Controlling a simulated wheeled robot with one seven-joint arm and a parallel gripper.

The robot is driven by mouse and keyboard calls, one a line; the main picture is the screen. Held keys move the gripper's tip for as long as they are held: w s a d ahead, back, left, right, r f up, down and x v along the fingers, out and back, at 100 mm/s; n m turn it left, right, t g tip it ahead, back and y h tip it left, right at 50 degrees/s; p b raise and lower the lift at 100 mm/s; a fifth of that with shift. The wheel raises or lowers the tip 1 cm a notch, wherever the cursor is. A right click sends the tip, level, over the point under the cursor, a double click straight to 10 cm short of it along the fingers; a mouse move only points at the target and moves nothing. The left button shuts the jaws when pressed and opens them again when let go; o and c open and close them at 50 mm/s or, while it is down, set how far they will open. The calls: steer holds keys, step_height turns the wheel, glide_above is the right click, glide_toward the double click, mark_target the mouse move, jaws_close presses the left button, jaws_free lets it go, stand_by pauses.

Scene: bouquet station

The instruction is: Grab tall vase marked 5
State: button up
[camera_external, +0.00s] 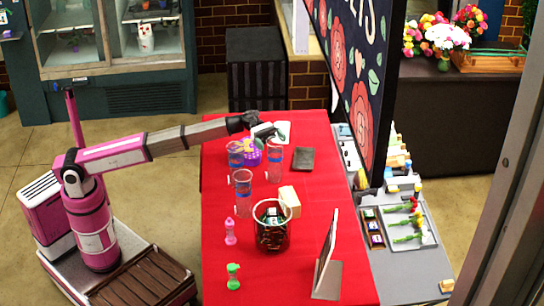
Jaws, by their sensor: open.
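Several clear tall vases with blue bands stand on the red table: a back left one (236,158), a back right one (274,164) and a nearer one (243,194). Small white tags sit by them, but their numbers are too small to read, so I cannot tell which is marked 5. My gripper (272,134) is open above the far part of the table, just behind and above the back right vase. It appears apart from the vases and holds nothing I can see.
A purple patterned box (246,153) stands between the two back vases. A dark tray (303,159), a cream block (290,200), a dark round pot (271,229), pink (230,232) and green (233,276) bottles and an upright stand (326,262) are also on the table (215,255).

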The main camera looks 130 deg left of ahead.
mark_target(275, 153)
step_height(275, 153, down, 4)
steer(key=shift+r, duration=0.1)
steer(key=shift+x, duration=1.15)
steer(key=shift+w+d, duration=0.1)
steer(key=shift+w, duration=0.25)
steer(key=c, duration=1.8)
